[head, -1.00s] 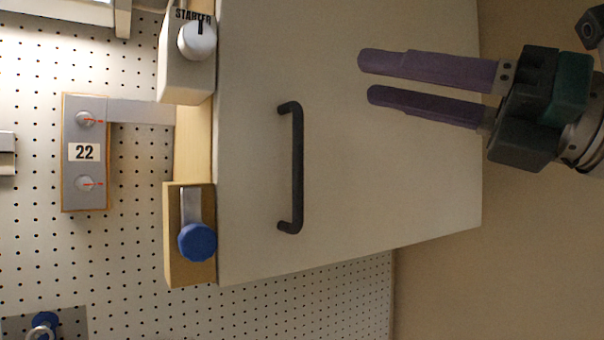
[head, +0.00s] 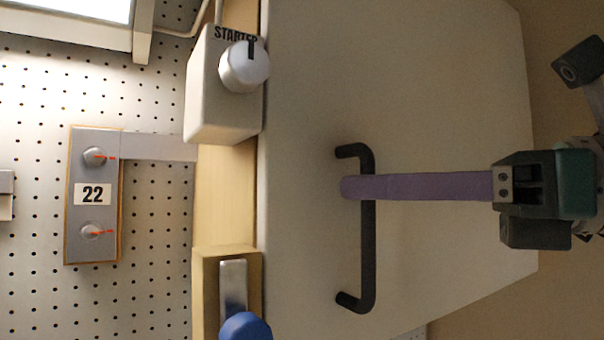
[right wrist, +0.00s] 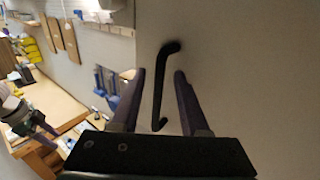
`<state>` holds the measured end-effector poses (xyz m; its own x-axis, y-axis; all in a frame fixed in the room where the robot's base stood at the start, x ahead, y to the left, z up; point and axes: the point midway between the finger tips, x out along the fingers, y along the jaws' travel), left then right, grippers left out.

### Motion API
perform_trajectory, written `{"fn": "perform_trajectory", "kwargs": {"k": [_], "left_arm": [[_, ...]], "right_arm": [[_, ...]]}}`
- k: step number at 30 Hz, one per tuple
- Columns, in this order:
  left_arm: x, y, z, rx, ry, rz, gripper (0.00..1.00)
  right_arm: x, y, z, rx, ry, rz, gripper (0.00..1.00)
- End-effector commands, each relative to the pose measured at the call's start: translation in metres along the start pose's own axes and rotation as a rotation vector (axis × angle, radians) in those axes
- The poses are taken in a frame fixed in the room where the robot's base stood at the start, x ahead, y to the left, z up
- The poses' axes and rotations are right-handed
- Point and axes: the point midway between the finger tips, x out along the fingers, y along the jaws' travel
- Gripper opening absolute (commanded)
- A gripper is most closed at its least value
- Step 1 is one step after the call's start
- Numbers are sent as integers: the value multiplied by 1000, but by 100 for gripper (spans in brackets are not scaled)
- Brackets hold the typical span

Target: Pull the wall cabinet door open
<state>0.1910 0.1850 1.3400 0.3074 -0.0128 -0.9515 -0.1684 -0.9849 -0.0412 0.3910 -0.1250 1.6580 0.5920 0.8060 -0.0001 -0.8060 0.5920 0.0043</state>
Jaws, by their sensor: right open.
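The wall cabinet door (head: 450,80) is a pale flat panel filling the right half of the head view. It looks shut. Its black bar handle (head: 368,250) is also in the right wrist view (right wrist: 160,88). My right gripper (head: 345,187) reaches in from the right, and its purple finger crosses in front of the upper part of the handle. In the right wrist view the two fingers (right wrist: 158,75) are apart, with the handle showing between them. I cannot tell whether either finger touches it. The left gripper is not seen in the head view.
Left of the door are a starter box with a white knob (head: 245,68) and a box with a blue knob (head: 245,326). A plate marked 22 (head: 93,220) is on the pegboard. The right wrist view shows a wooden bench (right wrist: 55,95) at left.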

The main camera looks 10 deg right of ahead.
Motion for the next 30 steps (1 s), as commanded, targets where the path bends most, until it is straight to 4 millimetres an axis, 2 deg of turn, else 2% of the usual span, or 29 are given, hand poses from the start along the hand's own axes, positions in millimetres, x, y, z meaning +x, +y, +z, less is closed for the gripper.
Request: {"fn": "perform_trajectory", "kwargs": {"k": [7,19,30], "left_arm": [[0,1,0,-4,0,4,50],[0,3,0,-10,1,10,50],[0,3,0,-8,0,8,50]], "right_arm": [[0,0,-1,1,0,0,44],[0,0,0,1,-1,0,0],[0,0,0,1,0,0,0]]}}
